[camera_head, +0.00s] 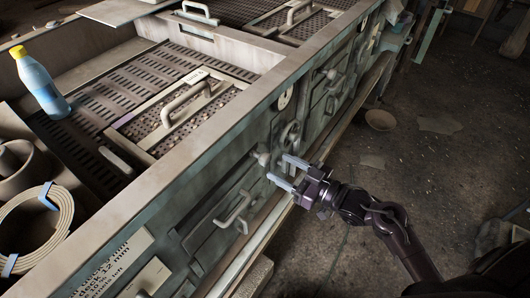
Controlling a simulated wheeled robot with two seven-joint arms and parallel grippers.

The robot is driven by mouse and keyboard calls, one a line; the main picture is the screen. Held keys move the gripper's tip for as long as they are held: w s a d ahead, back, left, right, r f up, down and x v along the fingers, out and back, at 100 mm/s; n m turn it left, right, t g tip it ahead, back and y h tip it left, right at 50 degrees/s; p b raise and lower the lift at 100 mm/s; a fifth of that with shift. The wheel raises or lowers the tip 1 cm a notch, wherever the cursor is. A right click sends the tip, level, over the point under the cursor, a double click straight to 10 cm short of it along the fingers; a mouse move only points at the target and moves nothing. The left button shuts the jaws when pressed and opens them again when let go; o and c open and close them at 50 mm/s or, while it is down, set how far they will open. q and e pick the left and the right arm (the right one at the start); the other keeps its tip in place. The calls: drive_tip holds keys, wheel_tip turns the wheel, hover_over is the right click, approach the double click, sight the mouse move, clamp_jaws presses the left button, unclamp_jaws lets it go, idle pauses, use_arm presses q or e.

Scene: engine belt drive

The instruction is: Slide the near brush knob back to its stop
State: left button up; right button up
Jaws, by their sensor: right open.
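My right gripper (280,170) reaches in from the lower right. Its two fingers are open and empty, pointing left at the front panel (215,185) of the long green-grey machine. A small rounded knob (262,156) sticks out of that panel, just beyond and up-left of the fingertips. It looks like the near brush knob, but I cannot be sure. My left gripper is not in view.
A bar handle (233,209) sticks out of the panel to the left of the gripper. A ledge (262,228) runs along the machine's foot. A blue bottle (40,82) and a coiled belt (35,228) are on top.

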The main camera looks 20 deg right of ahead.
sight(269, 161)
drive_tip(key=p+x, duration=0.1)
drive_tip(key=x, duration=0.5)
drive_tip(key=shift+w, duration=0.1)
drive_tip(key=shift+f, duration=0.1)
drive_tip(key=shift+c, duration=0.4)
clamp_jaws()
